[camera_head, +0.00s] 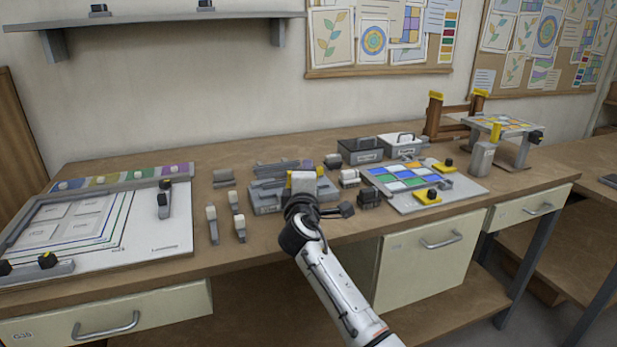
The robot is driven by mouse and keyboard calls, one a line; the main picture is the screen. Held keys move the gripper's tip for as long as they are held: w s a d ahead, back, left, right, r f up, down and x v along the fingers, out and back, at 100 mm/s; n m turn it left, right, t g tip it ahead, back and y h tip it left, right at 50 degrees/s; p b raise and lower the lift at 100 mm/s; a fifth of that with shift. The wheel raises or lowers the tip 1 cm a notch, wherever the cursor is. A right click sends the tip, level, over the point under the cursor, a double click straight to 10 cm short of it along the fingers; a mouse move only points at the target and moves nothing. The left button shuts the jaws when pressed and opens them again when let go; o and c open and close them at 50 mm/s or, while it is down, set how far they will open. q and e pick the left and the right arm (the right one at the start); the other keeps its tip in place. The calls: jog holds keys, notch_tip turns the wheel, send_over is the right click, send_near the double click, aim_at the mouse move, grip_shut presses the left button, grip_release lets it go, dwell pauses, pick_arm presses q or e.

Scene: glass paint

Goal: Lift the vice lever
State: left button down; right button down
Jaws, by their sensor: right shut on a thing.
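A grey vice (263,199) sits near the front edge of the bench, in the middle of the view. My right gripper (302,196) reaches over its front from below and covers part of it. The right gripper is shut on a part of the vice, which appears to be its lever; its fingers hide that part, so its exact pose cannot be told. A yellow piece and a grey block show just behind the fingers. My left gripper is out of view.
Small grey-and-white tools (239,228) stand left of the vice. A dark clamp-like block (369,198) and a board with coloured glass panes (461,188) lie to the right. A drawing board (165,236) fills the left.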

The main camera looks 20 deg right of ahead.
jog(key=shift+r, duration=0.3)
jog(key=c, duration=2)
grip_release()
jog(key=shift+w, duration=0.1)
jog(key=shift+f, duration=0.15)
jog(key=shift+a, duration=0.1)
jog(key=shift+s+a, duration=0.15)
jog(key=shift+s, duration=0.25)
jog(key=v, duration=0.9)
jog(key=shift+s, duration=0.2)
jog(key=shift+f, duration=0.1)
